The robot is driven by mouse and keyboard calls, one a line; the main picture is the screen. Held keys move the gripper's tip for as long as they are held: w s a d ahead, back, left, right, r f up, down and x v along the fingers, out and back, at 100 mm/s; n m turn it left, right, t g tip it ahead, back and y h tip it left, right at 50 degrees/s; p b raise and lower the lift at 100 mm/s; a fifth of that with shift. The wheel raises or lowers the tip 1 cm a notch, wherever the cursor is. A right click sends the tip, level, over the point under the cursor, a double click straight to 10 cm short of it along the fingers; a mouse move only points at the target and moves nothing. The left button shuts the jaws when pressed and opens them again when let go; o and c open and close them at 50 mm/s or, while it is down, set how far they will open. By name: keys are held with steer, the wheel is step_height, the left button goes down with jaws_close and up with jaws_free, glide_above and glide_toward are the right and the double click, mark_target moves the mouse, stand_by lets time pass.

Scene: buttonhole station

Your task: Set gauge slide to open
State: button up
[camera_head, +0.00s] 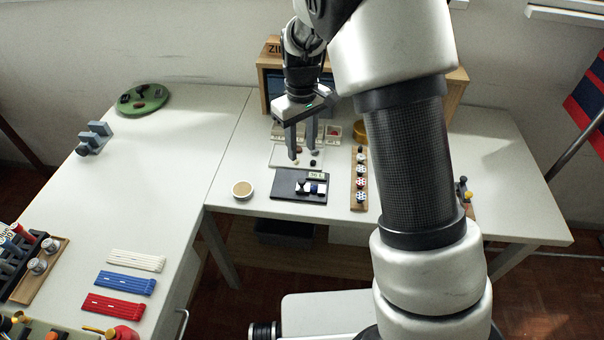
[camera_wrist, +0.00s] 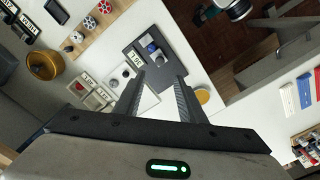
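A dark plate (camera_head: 284,187) with a small printed label (camera_head: 316,175) and white and dark blue blocks lies near the table's front edge. It also shows in the wrist view (camera_wrist: 155,33), with a grey round part on it. I cannot tell for sure which part is the gauge slide, or its setting. My gripper (camera_head: 302,157) points down over a pale board (camera_head: 284,160) behind the dark plate. Its two fingers (camera_wrist: 163,82) stand apart with nothing held between them. Small dark knobs (camera_head: 312,162) sit beside the right finger in the head view.
A wooden strip (camera_head: 359,200) with several patterned round pieces stands right of the plate. A round tan-topped dish (camera_head: 242,189) is at left. Small labelled trays (camera_wrist: 89,92) and a brass pot (camera_wrist: 43,65) stand nearby. The left table is clear in its middle.

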mark_target(301, 180)
step_height(301, 180, down, 12)
stand_by(0.4)
steer(key=shift+c, duration=0.2)
jaws_close()
